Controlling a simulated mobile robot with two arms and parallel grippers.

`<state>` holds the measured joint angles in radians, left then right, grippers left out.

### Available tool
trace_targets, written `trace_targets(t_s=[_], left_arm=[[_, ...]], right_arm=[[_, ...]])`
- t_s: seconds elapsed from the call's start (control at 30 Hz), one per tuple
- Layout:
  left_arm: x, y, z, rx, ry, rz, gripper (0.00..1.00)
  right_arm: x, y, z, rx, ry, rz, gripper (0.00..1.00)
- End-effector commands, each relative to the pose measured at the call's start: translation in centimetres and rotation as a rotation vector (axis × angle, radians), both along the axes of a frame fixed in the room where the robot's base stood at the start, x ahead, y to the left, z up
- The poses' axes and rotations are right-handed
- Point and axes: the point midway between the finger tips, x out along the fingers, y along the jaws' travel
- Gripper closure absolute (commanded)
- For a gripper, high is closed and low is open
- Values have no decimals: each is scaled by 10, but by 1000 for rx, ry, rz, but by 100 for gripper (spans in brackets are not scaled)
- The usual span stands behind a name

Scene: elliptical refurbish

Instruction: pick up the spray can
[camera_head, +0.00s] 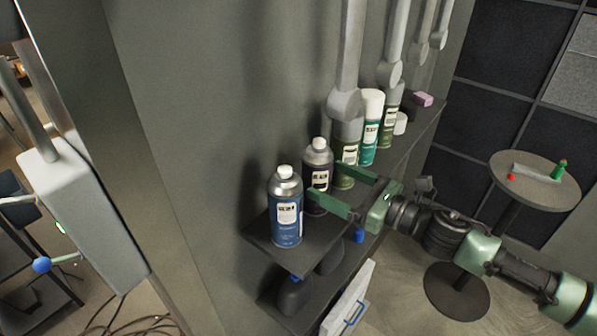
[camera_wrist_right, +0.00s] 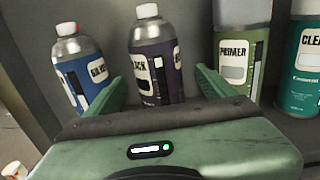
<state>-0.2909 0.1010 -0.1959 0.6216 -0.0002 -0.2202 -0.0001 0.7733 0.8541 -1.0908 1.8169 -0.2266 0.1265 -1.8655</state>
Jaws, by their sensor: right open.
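Several spray cans stand upright in a row on a dark shelf (camera_head: 318,248). At the near end is a blue can (camera_head: 285,222) with a white cap. Beside it stands a dark purple can (camera_head: 317,176); its label, partly covered, seems to read "BLACK" in the right wrist view (camera_wrist_right: 157,62). My right gripper (camera_head: 325,180) is open, its green fingers pointing at the shelf on either side of the purple can, which is not clamped. The near finger passes between the blue and purple cans. The far finger lies towards the green "PRIMER" can (camera_wrist_right: 240,58). My left gripper is not in view.
A teal can (camera_head: 370,130) and another green can stand farther along, with a pink block (camera_head: 423,99) at the far end. Dark bottles sit on the lower shelf. Grey lever-like bars hang above the cans. A round table (camera_head: 535,185) stands at right.

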Motion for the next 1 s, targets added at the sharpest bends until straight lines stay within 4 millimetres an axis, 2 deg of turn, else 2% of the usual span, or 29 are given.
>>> trace_targets(t_s=[0.1,0.37,0.43,0.6,0.83,0.87,1.0], left_arm=[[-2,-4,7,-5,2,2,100],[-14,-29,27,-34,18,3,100],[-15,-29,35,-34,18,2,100],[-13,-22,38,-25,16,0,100],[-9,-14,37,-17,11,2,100],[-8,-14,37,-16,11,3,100],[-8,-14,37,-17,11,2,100]], right_arm=[[7,10,3,2,0,0,15],[24,39,5,4,4,0,15],[30,49,4,4,3,1,15],[40,62,0,2,1,0,15],[42,63,-2,1,2,0,15],[42,63,-2,1,2,0,18],[42,63,-2,1,2,-1,57]])
